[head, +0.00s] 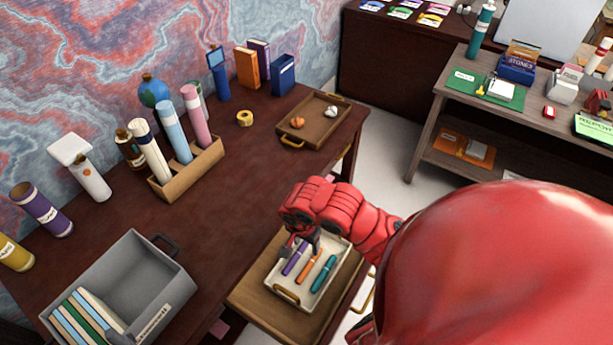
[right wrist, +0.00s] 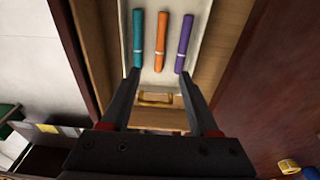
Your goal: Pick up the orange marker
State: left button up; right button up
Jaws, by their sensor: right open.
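The orange marker (head: 309,267) lies in a white tray (head: 300,299) between a purple marker (head: 293,260) and a teal marker (head: 323,274). In the right wrist view the orange marker (right wrist: 161,43) is in the middle, with the teal marker (right wrist: 137,38) left of it and the purple marker (right wrist: 184,44) right. My right gripper (head: 304,244) is over the tray in the head view. In the right wrist view my right gripper (right wrist: 159,72) is open and empty, its fingers to either side of the orange marker's line. My left gripper is not in view.
The white tray sits in a pulled-out wooden drawer (head: 248,299) of the dark desk (head: 231,208). A grey bin (head: 165,310) with books stands at the left. A wooden tube holder (head: 191,172) and a small brown tray (head: 337,102) stand farther back. The desk's middle is clear.

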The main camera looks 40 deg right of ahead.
jog(key=f+b, duration=0.1)
jog(key=f, duration=0.2)
jog(key=f+b, duration=0.1)
jog(key=f, duration=0.1)
jog(key=f+b, duration=0.1)
jog(key=f, duration=0.2)
jog(key=shift+w+d+f, duration=0.15)
jog(key=shift+d+f, duration=0.2)
jog(key=shift+w+f, duration=0.1)
jog(key=shift+f, duration=0.15)
jog(key=shift+d+f+p, duration=0.2)
jog(key=shift+f+p, duration=0.2)
jog(key=shift+f, duration=0.9)
jog(key=shift+d+f+p, duration=0.15)
jog(key=shift+f+p, duration=0.25)
jog(key=shift+f, duration=0.9)
jog(key=shift+w+d+f, duration=0.1)
jog(key=shift+w+f, duration=0.05)
jog(key=shift+f, duration=0.35)
jog(key=shift+c, duration=0.4)
grip_shut()
